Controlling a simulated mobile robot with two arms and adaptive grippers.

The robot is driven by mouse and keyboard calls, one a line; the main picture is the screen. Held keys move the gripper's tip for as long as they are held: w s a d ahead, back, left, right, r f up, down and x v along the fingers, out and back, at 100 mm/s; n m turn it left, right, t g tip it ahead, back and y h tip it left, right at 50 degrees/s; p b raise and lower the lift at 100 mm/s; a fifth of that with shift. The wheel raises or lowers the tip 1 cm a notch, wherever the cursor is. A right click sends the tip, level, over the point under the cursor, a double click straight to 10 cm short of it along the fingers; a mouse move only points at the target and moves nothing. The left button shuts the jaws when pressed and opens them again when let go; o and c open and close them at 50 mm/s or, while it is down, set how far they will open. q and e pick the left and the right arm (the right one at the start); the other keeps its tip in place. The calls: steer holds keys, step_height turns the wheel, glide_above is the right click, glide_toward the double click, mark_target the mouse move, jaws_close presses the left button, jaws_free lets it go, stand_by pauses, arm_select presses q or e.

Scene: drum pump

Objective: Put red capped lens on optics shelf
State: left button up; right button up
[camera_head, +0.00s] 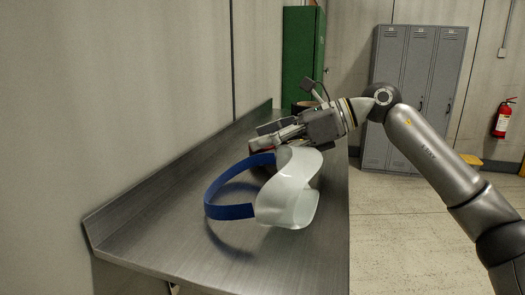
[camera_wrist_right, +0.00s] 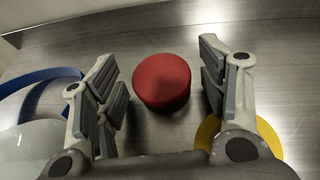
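A round, red-topped object (camera_wrist_right: 161,80), which looks like the red capped lens, stands on the steel table in the right wrist view. It lies between and ahead of the spread fingers of my right gripper (camera_wrist_right: 165,90), with a gap on both sides. In the head view my right gripper (camera_head: 268,138) is low over the table, behind the face shield, and only a bit of red shows by its fingertips. The lens body below the cap is mostly hidden. My left gripper is not in view. I cannot make out an optics shelf.
A face shield with a blue band (camera_head: 230,211) and pale visor (camera_head: 289,190) stands on the table (camera_head: 190,245) in front of the gripper. A yellow round thing (camera_wrist_right: 268,137) shows beside the right finger. A dark round object (camera_head: 300,106) and green cabinet (camera_head: 300,55) are behind.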

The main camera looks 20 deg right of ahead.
steer(key=c, duration=1)
steer(key=shift+o, duration=0.2)
steer(key=shift+r, duration=0.1)
